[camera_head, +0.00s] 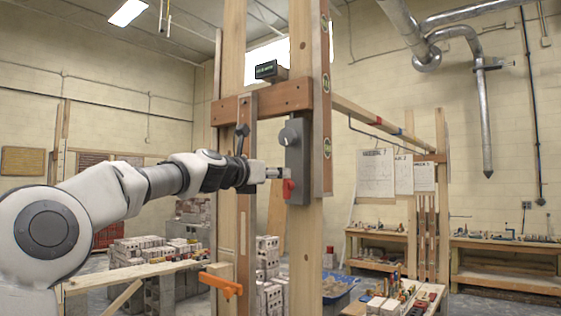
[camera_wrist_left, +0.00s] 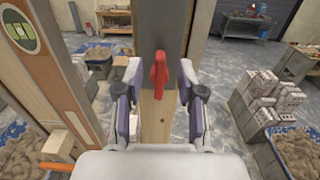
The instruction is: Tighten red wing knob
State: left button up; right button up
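The red wing knob (camera_head: 287,188) sticks out low on a grey box (camera_head: 297,165) fixed to an upright wooden post. A round grey dial (camera_head: 289,136) sits higher on the same box. My left gripper (camera_head: 274,173) reaches in from the left, level with the knob and close to it. In the left wrist view the red knob (camera_wrist_left: 158,74) stands upright between the two spread fingers (camera_wrist_left: 159,88), with a gap on each side. Whether the fingertips reach past the knob cannot be told. My right gripper is not in view.
An orange clamp (camera_head: 221,285) juts from the timber frame below my left arm. A wooden crosspiece (camera_head: 262,101) spans the posts above it. Stacked blocks (camera_head: 145,250) stand behind at left. In the left wrist view, block stacks (camera_wrist_left: 272,100) and blue tubs (camera_wrist_left: 295,150) stand at right.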

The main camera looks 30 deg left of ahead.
pick_arm(q)
jog(key=w, duration=0.3)
jog(key=shift+w+d+f, duration=0.15)
jog(key=shift+f, duration=0.2)
jog(key=shift+s+r, duration=0.1)
jog(key=shift+s, duration=0.15)
jog(key=shift+c, duration=0.3)
jog(key=shift+s+r, duration=0.15)
jog(key=shift+s, duration=0.1)
grip_shut()
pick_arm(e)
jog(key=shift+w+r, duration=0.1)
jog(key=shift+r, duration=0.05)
